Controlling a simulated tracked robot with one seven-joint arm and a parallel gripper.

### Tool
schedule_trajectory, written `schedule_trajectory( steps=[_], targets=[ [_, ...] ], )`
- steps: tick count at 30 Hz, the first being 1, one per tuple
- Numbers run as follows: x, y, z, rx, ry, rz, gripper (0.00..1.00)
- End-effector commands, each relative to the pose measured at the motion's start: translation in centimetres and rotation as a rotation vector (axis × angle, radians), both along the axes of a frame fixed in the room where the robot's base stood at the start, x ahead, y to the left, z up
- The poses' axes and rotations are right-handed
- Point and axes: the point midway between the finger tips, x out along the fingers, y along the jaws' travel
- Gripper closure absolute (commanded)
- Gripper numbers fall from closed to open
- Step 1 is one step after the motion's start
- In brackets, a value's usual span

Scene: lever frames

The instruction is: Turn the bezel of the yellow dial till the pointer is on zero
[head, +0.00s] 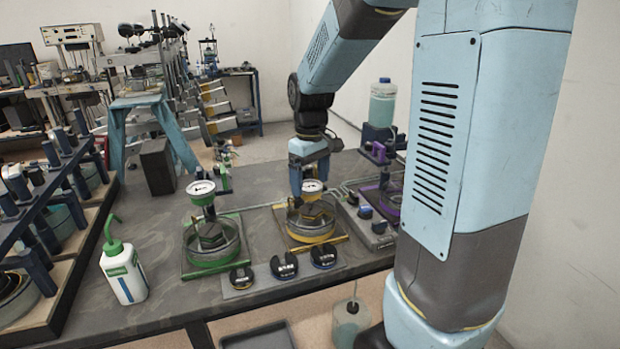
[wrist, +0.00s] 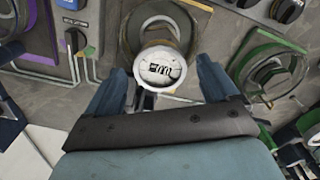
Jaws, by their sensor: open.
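The yellow dial (head: 312,187) is a small gauge with a white face, standing over a round ring with a yellow base (head: 312,236) on the bench. In the wrist view its round white face (wrist: 158,69) shows dark marks. The pointer and zero are too small to read. My gripper (head: 308,178) is at the dial, pointing down. In the wrist view my gripper (wrist: 161,78) is open, with one blue finger on each side of the dial. I cannot tell whether either finger touches the bezel.
A similar dial (head: 201,190) on a green base stands to the left, and a purple fixture (head: 385,198) to the right. Several black knobs (head: 284,265) line the front. A white bottle (head: 124,272) and a rack stand at left. Some bare bench (head: 150,215) shows between.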

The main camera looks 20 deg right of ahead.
Motion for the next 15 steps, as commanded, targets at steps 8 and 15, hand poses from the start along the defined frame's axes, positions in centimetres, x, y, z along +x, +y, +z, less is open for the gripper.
schedule_trajectory(
  steps=[8,15],
  targets=[
    [-0.01,0.00,-0.01,0.000,0.000,0.000,0.19],
    [0.00,0.00,0.00,0.000,0.000,0.000,0.42]
  ],
)
